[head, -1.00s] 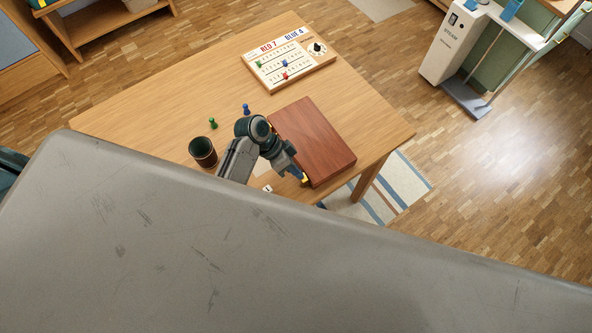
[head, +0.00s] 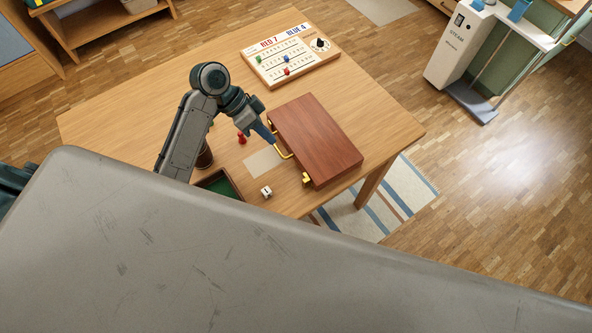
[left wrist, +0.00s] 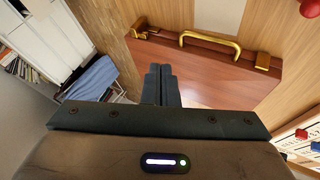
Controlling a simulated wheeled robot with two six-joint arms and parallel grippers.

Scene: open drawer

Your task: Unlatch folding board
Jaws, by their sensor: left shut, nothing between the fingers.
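The folding board is a closed reddish-brown wooden case (head: 318,140) lying flat on the table. Its handle edge carries a brass handle (head: 284,151), a near brass latch (head: 306,178) and a far brass latch, mostly hidden by my gripper. The left wrist view shows the case (left wrist: 225,82), the handle (left wrist: 210,42), the near latch (left wrist: 140,29) and the far latch (left wrist: 263,61). The near latch sticks out at the edge; the far one looks more compact. My left gripper (head: 272,139) is shut and empty, above the handle edge. Contact cannot be told. My right gripper is out of view.
A score board (head: 290,56) with pegs lies at the back of the table (head: 130,110). A red pawn (head: 241,138), a white die (head: 266,191), a green-lined tray (head: 222,183) and a partly hidden dark cup (head: 205,157) are left of the case.

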